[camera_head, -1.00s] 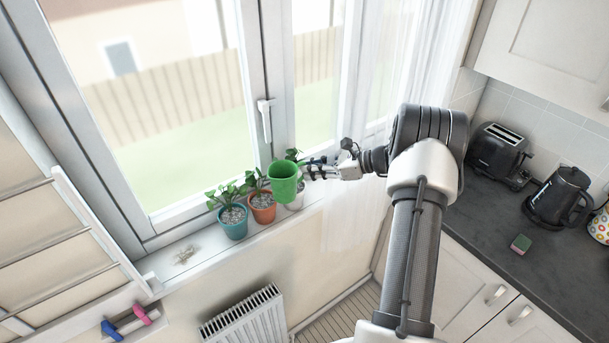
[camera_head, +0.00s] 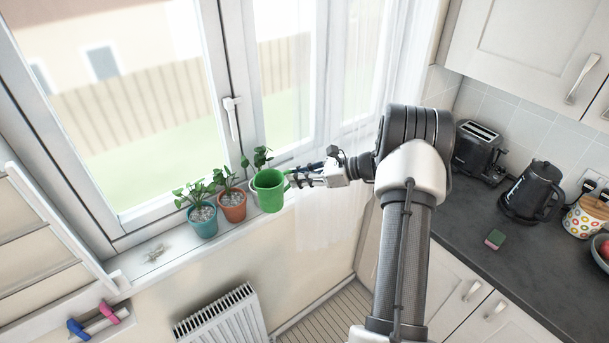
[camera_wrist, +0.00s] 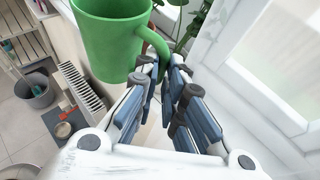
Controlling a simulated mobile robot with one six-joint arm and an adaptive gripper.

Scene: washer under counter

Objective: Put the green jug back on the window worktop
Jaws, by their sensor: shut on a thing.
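The green jug (camera_head: 270,191) is held by its handle in my gripper (camera_head: 294,178), close to upright with its open top facing up. In the head view it is in front of the right end of the window sill and overlaps a potted plant there. In the wrist view the jug (camera_wrist: 112,35) fills the upper left, and the fingers of my gripper (camera_wrist: 165,72) are closed around its handle. The dark worktop (camera_head: 465,227) is on the right, beyond my arm.
A teal pot (camera_head: 203,222) and a terracotta pot (camera_head: 232,207) with plants stand on the sill. The worktop carries a toaster (camera_head: 477,150), a kettle (camera_head: 533,191), a sponge (camera_head: 495,239) and a dotted pot (camera_head: 586,216). Its front left part is bare. A radiator (camera_head: 222,321) is below the sill.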

